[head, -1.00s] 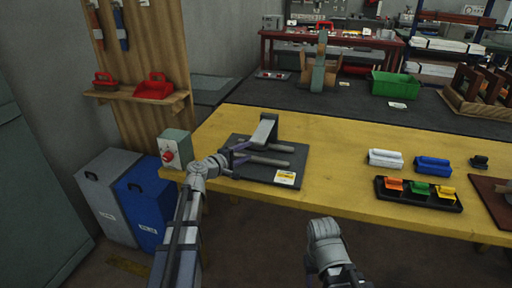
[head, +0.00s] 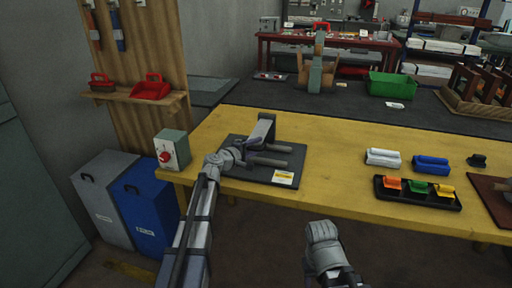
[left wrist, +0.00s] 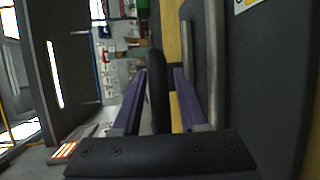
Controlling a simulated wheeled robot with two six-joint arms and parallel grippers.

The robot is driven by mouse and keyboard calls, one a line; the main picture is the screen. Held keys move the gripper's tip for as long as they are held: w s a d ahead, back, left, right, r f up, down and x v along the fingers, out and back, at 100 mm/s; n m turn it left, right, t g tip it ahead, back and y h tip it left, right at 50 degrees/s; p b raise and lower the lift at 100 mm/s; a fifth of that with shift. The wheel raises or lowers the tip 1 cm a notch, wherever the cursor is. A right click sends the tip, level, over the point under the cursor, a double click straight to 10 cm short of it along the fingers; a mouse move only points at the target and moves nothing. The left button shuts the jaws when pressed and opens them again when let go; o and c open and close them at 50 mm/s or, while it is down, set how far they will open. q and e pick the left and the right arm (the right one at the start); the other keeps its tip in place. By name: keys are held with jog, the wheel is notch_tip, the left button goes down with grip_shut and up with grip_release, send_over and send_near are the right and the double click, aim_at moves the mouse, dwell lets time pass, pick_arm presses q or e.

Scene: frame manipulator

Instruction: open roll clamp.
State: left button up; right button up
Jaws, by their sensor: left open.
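The roll clamp is a dark base plate (head: 232,170) with a grey upright part (head: 262,130) and two grey rollers (head: 268,147), near the left end of the yellow table. My left gripper (head: 248,152) is at the clamp's left side, close to the upright part. In the left wrist view, its purple fingers (left wrist: 159,75) are apart, with a dark rounded bar (left wrist: 158,95) showing between them; I cannot tell whether they touch it. A long grey bar (left wrist: 215,60) lies right of the fingers there.
A grey box with a red knob (head: 172,150) stands at the table's left corner. White and blue blocks (head: 383,157) and a black tray (head: 408,204) of coloured pieces lie to the right. The yellow table (head: 330,175) between is clear.

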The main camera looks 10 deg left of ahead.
pick_arm(q)
jog(key=shift+s, duration=0.1)
grip_shut()
jog(key=shift+d, duration=0.1)
jog(key=shift+s, duration=0.2)
dwell(0.7)
